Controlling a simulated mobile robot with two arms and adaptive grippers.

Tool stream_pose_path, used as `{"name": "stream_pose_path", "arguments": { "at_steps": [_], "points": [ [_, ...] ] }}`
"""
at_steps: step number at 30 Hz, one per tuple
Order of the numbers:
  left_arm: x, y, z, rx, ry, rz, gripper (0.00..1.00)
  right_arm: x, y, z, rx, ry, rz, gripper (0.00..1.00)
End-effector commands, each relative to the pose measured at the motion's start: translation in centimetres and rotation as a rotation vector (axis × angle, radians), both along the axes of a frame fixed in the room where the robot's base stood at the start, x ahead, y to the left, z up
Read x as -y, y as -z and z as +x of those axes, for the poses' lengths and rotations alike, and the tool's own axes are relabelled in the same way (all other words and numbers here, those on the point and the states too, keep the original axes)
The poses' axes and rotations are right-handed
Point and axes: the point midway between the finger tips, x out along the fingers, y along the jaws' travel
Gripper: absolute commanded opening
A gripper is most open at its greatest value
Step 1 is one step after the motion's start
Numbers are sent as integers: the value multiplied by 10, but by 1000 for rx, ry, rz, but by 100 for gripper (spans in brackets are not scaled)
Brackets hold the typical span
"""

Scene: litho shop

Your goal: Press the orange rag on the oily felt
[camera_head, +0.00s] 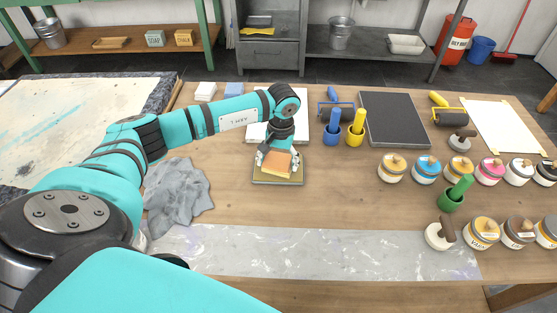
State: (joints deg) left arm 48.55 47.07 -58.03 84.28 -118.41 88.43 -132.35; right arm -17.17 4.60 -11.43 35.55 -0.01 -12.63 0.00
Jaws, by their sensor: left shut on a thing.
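My left arm reaches in from the left over the table. Its gripper (279,154) points down and is shut on the orange rag (278,163). The rag shows as an orange folded pad between the fingers. It is over a flat olive-brown square pad with a dark rim, which looks like the oily felt (262,179). My right gripper is not in view.
A crumpled grey cloth (178,195) lies left of the felt. A blue cup (331,133) and a yellow cup (356,134) stand behind it to the right. Several ink jars (426,170) fill the right side. A grey marbled strip (330,250) lies along the front.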

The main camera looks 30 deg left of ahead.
Motion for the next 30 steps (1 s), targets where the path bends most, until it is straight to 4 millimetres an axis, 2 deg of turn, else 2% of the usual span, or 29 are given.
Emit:
{"name": "stream_pose_path", "arguments": {
  "at_steps": [17,30],
  "points": [
    [1,0,-1,-4,1,-1,52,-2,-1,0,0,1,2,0],
    [0,-35,0,0,1,0,52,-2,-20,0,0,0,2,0]
  ]
}}
